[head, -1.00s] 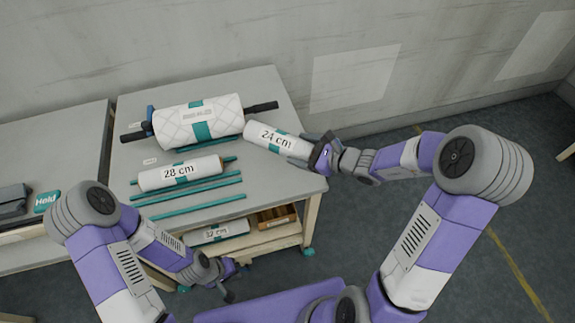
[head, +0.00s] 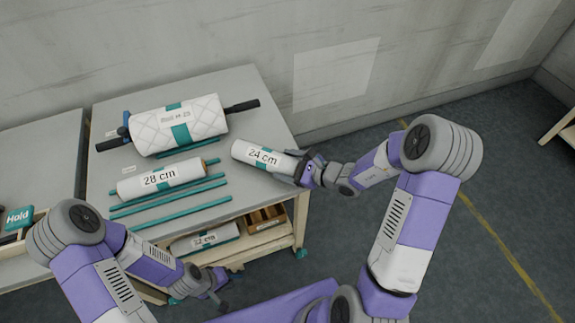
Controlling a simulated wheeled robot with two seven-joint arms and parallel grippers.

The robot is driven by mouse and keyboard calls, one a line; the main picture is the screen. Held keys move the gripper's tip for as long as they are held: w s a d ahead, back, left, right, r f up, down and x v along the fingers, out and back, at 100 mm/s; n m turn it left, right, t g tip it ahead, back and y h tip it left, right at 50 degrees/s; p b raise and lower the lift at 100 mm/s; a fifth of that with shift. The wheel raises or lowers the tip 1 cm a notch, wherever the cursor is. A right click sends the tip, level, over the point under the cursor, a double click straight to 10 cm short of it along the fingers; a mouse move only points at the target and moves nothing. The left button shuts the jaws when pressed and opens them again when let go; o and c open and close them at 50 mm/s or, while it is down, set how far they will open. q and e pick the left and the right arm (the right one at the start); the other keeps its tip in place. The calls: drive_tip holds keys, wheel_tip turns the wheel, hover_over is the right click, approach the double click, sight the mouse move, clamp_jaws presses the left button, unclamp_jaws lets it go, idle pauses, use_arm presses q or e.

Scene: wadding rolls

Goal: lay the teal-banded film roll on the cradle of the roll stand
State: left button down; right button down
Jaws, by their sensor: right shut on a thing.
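A white roll marked 24 cm with a teal band (head: 262,155) is held at its right end by my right gripper (head: 301,171), which is shut on it. The roll is over the right part of the bench top; whether it touches the top I cannot tell. A white roll marked 28 cm with a teal band (head: 161,180) lies at the left, along teal bars (head: 170,195). A large quilted roll with a teal band (head: 180,122) sits on a dark bar behind. Which part is the cradle is unclear. My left gripper (head: 218,288) looks open and empty, low in front of the bench.
On the shelf below are a 32 cm roll (head: 204,239) and a wooden box (head: 265,218). Open floor lies to the right.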

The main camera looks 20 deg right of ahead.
drive_tip(key=shift+f, duration=0.1)
unclamp_jaws()
